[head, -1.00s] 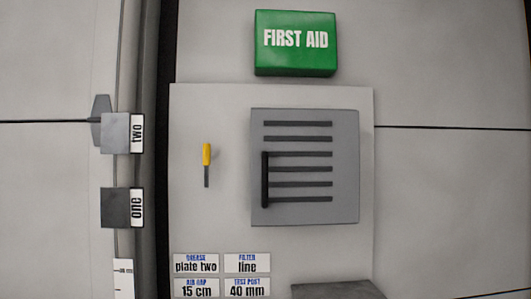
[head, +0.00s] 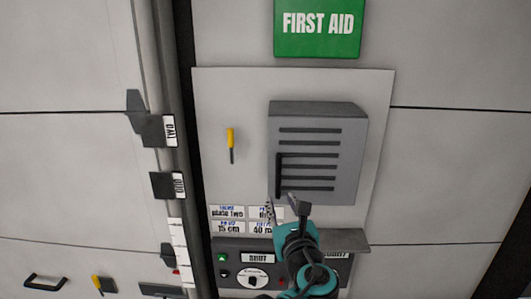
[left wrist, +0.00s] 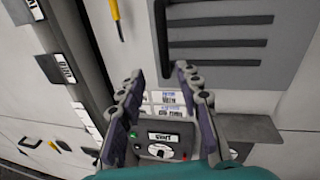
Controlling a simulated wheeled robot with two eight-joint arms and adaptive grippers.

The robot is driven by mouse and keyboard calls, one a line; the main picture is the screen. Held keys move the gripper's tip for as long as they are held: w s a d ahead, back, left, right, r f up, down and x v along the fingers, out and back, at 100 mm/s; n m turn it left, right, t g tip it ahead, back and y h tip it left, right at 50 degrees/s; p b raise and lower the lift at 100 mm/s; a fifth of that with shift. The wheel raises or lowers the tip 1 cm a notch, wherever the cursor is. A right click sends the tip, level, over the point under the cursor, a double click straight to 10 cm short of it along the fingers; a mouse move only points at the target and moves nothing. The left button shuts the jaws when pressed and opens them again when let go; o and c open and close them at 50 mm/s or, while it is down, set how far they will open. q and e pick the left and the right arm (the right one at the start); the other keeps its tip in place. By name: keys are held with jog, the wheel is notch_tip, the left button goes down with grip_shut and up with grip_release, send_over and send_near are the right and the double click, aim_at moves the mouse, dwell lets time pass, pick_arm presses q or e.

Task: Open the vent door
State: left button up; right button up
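The vent door (head: 350,150) is a grey slotted panel, closed as far as I can see, with a dark upright bar handle (head: 279,172) along its left side. My left gripper (head: 286,207) is in front of the panel, just below the handle's lower end. In the left wrist view, my left gripper (left wrist: 160,72) is open and empty. The handle (left wrist: 160,35) stands ahead there, its lower end in line with the gap between the fingertips. The vent door (left wrist: 285,55) fills the upper right. I cannot tell the remaining distance in depth. My right gripper is not in view.
A yellow-tipped lever (head: 231,139) is left of the vent. A green first aid box (head: 317,28) is above it. Labels (head: 227,212), a control box with a knob (head: 252,277) and a grey ledge (head: 350,238) are below. Blocks (head: 160,131) line the post at left.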

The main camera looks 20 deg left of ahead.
aim_at(279, 179)
pick_arm(q)
jog(key=shift+m, duration=0.7)
jog(key=w+a+r, duration=0.1)
jog(key=w, duration=0.1)
jog(key=w+a+r+p, duration=0.1)
jog(key=w, duration=0.2)
jog(key=w+a+r+p, duration=0.1)
jog(key=w, duration=0.1)
jog(key=shift+w, duration=0.15)
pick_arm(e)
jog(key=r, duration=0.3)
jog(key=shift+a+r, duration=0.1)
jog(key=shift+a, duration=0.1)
pick_arm(q)
grip_shut()
